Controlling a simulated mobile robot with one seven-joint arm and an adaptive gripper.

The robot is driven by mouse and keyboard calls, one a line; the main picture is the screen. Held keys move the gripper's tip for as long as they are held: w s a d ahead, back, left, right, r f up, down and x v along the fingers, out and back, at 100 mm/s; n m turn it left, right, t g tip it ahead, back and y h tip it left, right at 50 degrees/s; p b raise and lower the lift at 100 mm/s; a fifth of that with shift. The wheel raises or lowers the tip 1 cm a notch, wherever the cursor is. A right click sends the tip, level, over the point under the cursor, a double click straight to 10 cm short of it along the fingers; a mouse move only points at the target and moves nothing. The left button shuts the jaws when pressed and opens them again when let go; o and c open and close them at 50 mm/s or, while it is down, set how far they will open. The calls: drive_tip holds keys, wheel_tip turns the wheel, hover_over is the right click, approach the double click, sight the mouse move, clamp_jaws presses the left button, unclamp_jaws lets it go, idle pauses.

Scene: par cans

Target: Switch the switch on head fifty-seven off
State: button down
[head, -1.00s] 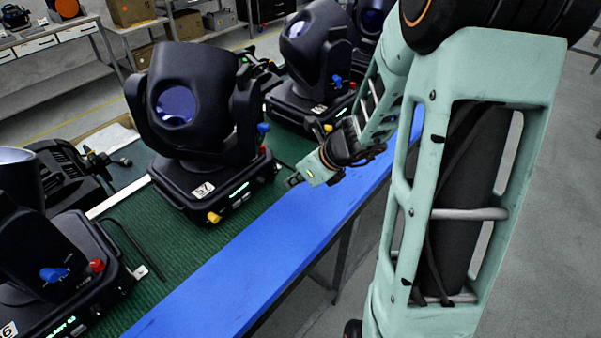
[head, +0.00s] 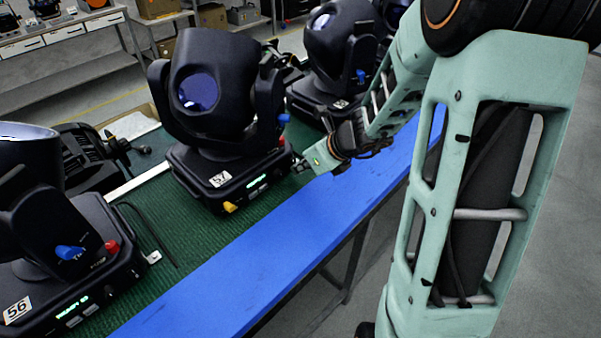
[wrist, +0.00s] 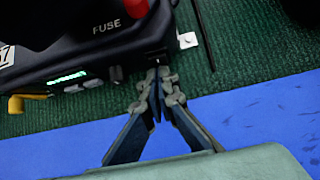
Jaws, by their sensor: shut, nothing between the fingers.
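Head fifty-seven (head: 215,95) is a black moving-head lamp with a "57" label (head: 220,179) on its base. In the wrist view, its front panel (wrist: 40,63) has a lit green display (wrist: 68,78), small grey fittings (wrist: 92,84) and a yellow lever-like part (wrist: 15,104) at the left. A red part (wrist: 136,8) marked FUSE is on top. I cannot tell which fitting is the switch or its position. My gripper (wrist: 158,74) is shut and empty, its tips at the base's right front corner, right of the display. Contact is unclear. It also shows in the head view (head: 298,166).
Head fifty-six (head: 70,245) stands at the near left, and another similar lamp (head: 340,50) stands behind my forearm. The bench has a green ribbed mat (head: 150,225) and a clear blue front edge (head: 270,250). A black cable (wrist: 203,35) lies right of the base.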

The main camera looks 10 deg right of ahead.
drive_tip(key=shift+w+a+f+t+b, duration=0.15)
drive_tip(key=shift+f+t+b, duration=0.2)
drive_tip(key=shift+b, duration=1.05)
drive_tip(key=shift+r, duration=0.1)
